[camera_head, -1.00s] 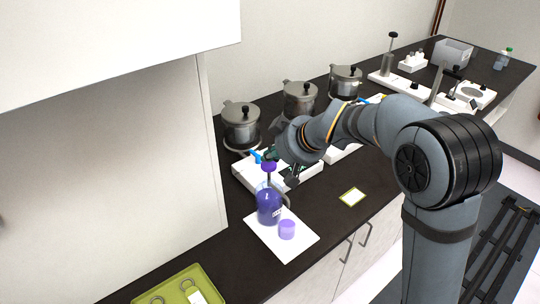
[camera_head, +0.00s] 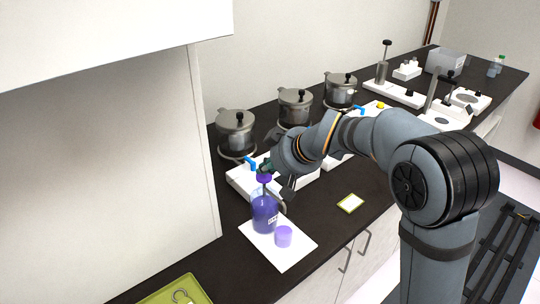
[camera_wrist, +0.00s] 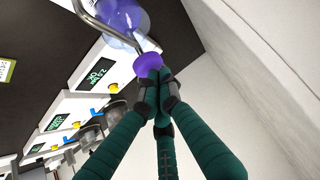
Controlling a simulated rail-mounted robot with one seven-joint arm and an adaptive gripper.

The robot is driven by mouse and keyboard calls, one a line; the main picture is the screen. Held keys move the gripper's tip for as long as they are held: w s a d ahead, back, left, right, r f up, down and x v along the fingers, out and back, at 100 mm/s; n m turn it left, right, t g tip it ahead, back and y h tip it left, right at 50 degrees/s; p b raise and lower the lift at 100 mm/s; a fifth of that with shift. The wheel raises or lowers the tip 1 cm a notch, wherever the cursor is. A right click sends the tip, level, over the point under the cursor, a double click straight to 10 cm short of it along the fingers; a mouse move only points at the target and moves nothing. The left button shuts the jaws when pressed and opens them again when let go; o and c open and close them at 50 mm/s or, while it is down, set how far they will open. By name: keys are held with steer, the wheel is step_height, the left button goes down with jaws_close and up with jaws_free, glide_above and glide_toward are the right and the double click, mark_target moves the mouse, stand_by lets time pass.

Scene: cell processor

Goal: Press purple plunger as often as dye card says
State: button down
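The purple plunger (camera_head: 264,178) tops a bottle of purple liquid (camera_head: 264,214) with a bent metal spout, standing on a white tray (camera_head: 288,258). My gripper (camera_wrist: 152,84) is shut, its green fingers together. Its tips touch or nearly touch the plunger's purple top (camera_wrist: 149,65) from above; in the head view the wrist partly hides them. A purple cup (camera_head: 283,237) stands beside the bottle. A small card with a yellow-green border (camera_head: 351,203) lies on the counter to the right; its writing is too small to read. It may also show in the wrist view (camera_wrist: 5,69).
A green tray (camera_head: 174,292) lies at the front left. The white cabinet side (camera_head: 208,150) is close on the left. Dark counter around the card is clear.

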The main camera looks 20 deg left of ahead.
mark_target(265, 176)
step_height(265, 176, up, 5)
steer(key=p, duration=0.3)
steer(key=b+v, duration=0.2)
steer(key=v, duration=0.7)
steer(key=shift+s+d+f, duration=0.25)
steer(key=shift+d, duration=0.1)
